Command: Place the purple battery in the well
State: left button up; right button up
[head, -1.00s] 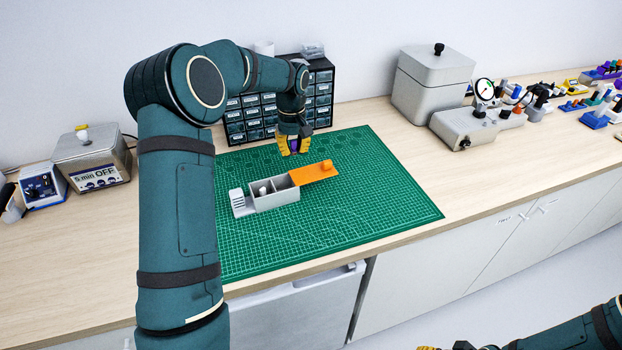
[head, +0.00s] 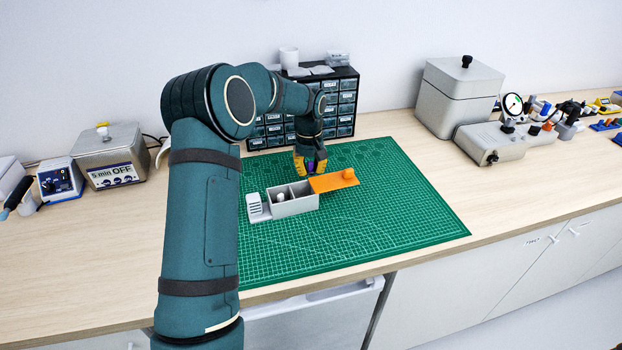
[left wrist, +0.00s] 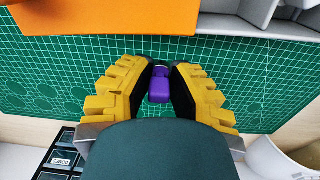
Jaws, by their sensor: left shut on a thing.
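My left gripper (head: 311,166) has yellow ridged fingers and is shut on the purple battery (left wrist: 159,89), which sits between the fingertips in the left wrist view. In the head view the battery (head: 311,168) is a small purple patch just behind the orange lid (head: 330,182). The grey case (head: 292,208) has two open compartments. The left one holds a white rounded piece (head: 281,197); the right one looks empty, though its floor is partly hidden. My right gripper is out of view.
The case lies on a green cutting mat (head: 400,215) with free room to the front and right. A drawer cabinet (head: 345,110) stands close behind the gripper. A grey lidded box (head: 455,95) and a dial gauge stand (head: 490,145) are at the right.

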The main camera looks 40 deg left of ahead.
aim_at(310, 170)
pick_arm(q)
jog(key=shift+f, duration=1.5)
jog(key=shift+f+b, duration=0.2)
jog(key=shift+b, duration=0.1)
jog(key=o, duration=0.7)
jog(key=shift+o, duration=0.2)
jog(key=shift+r, duration=0.15)
